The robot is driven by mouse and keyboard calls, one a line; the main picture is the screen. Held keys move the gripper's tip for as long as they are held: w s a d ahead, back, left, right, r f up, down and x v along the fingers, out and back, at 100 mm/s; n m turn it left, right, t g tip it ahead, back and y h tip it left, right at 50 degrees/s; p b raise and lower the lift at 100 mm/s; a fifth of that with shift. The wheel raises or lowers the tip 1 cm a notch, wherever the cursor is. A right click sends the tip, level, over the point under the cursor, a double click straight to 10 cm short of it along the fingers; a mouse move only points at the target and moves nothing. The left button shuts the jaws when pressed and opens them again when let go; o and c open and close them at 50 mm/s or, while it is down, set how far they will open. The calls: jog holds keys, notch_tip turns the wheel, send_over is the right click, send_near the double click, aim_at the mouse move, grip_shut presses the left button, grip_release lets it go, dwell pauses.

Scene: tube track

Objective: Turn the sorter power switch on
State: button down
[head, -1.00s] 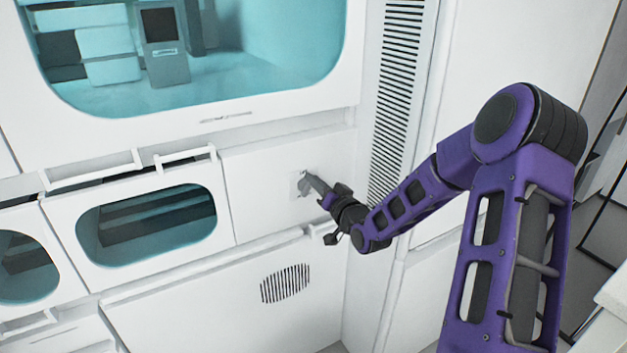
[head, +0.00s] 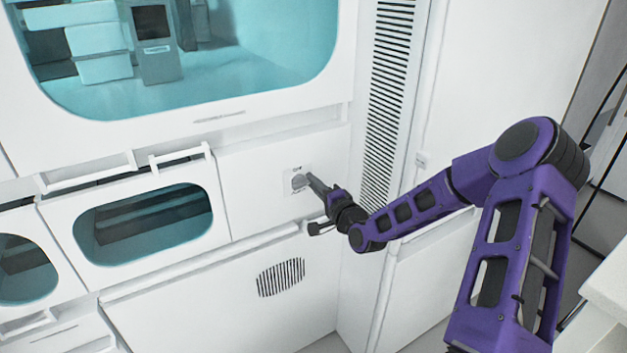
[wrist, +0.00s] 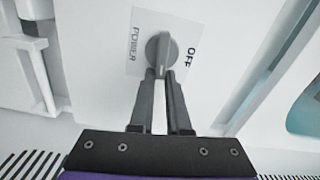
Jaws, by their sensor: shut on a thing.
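The power switch is a grey rotary knob (head: 299,181) on a small white label plate (wrist: 143,20) set in the white front panel. In the wrist view, the knob (wrist: 159,48) has a round body and a ridge pointing down toward my gripper. The plate reads POWER on the left and OFF on the right, both sideways. My gripper (wrist: 160,74) is shut on the knob's ridge, one finger on each side. In the head view, my gripper (head: 310,180) reaches the knob from the right. The tips partly hide the ridge.
A vertical vent strip (head: 388,110) runs right of the switch. A windowed drawer (head: 145,222) is to its left, and a large teal window (head: 250,65) is above. A round vent grille (head: 281,277) is in the panel below. A white counter (head: 608,285) stands at right.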

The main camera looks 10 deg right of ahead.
jog(key=shift+s+a+f+m, duration=0.15)
jog(key=shift+a+f+m, duration=0.2)
jog(key=shift+m, duration=0.25)
jog(key=c, duration=0.9)
grip_release()
jog(key=shift+r, duration=0.1)
jog(key=shift+d, duration=0.2)
jog(key=p+v, duration=0.1)
jog(key=v, duration=1.6)
jog(key=shift+s+r, duration=0.15)
